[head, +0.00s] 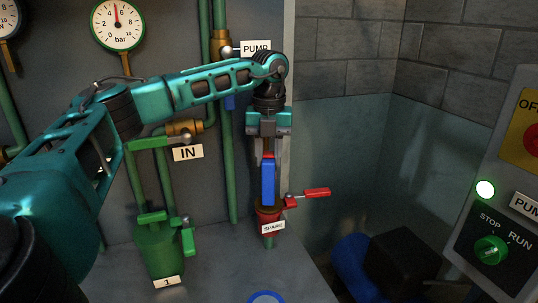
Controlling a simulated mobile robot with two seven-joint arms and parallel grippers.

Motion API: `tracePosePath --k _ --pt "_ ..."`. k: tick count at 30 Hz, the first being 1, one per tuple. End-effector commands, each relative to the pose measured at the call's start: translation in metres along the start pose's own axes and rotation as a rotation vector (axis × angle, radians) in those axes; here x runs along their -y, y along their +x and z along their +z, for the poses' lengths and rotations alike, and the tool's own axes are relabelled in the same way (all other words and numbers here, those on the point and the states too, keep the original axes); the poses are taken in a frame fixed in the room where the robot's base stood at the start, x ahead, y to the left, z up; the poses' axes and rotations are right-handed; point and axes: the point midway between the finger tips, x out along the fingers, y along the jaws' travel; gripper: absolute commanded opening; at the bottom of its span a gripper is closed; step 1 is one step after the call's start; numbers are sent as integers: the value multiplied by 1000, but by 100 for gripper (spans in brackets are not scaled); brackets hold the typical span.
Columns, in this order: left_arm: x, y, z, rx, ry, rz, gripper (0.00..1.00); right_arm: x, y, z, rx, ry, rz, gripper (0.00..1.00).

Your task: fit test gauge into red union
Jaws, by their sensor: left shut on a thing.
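My left gripper (269,158) points down at the middle of the head view, above the red union. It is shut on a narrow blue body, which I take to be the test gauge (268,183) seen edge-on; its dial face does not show. The red union (264,218) carries a "SPARE" label and stands upright on a green pipe. The gauge is upright directly above the union, and its lower end meets the union's top edge in the picture. I cannot tell whether it is inside or just in front. My right gripper is not in view.
A red valve handle (317,193) sticks out right of the union. A green pot (159,247) labelled "1" and the "IN" valve (184,128) are to the left. A blue ring (265,297) lies at the bottom edge. A control panel (505,215) is at the right.

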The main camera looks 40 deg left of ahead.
Motion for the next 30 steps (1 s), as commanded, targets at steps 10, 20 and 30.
tracePosePath --k 10,20,30 --pt "0 2 0 2 1 -2 0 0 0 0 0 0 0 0" --pt "0 4 0 1 1 -1 55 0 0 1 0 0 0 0" --pt "0 2 0 2 1 -1 61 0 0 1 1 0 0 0"
